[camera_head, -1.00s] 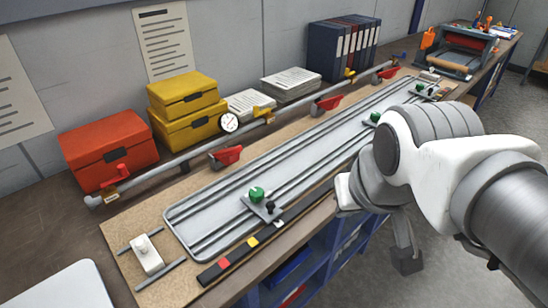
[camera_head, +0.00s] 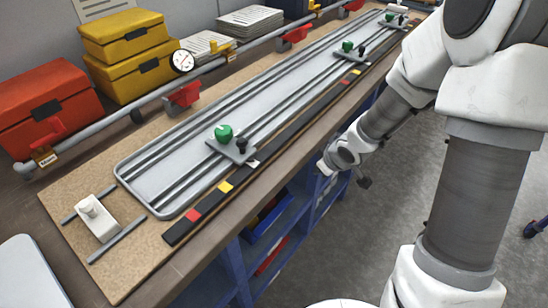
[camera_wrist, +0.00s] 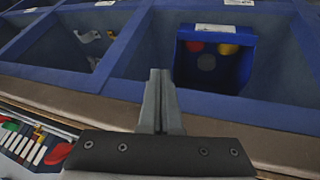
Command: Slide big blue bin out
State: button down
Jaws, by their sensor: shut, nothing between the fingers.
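A bright blue bin (camera_wrist: 216,84) sits inside a compartment of the blue shelf unit (camera_wrist: 135,48) in the wrist view. Red, yellow and dark round shapes show within the bin. My gripper (camera_wrist: 160,74) is shut and empty, with its fingers pointing toward the shelf, left of the bin in the picture and apart from it.
The bench (camera_head: 150,272) carries a long metal rail plate (camera_head: 180,150) with green knobs. Red (camera_head: 45,105) and yellow (camera_head: 125,35) boxes stand behind it. Grey floor (camera_head: 375,235) in front is clear. In the wrist view, pale items (camera_wrist: 93,38) lie in the neighbouring compartment.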

aim_at(274, 209)
jog(key=a+f+y+b, duration=0.1)
jog(key=a+f+b, duration=0.1)
jog(key=a+f, duration=0.2)
jog(key=w+a+f+n+y+b, duration=0.1)
jog(key=a+f, duration=0.3)
jog(key=f, duration=0.5)
jog(key=w+a+f+g+y+b, duration=0.1)
jog(key=a+f+y+b, duration=0.1)
jog(key=a+f+b, duration=0.2)
notch_tip(274, 209, down, 4)
jog(key=shift+a+r+n, duration=0.1)
jog(key=shift+r+n, duration=0.1)
jog(key=shift+n, duration=0.2)
jog(key=s+d+p, duration=0.2)
jog(key=s+d, duration=0.6)
jog(key=d, duration=0.3)
jog(key=shift+s+d, duration=0.2)
jog(key=shift+s, duration=0.2)
jog(key=shift+r+p, duration=0.15)
jog(key=shift+p, duration=0.25)
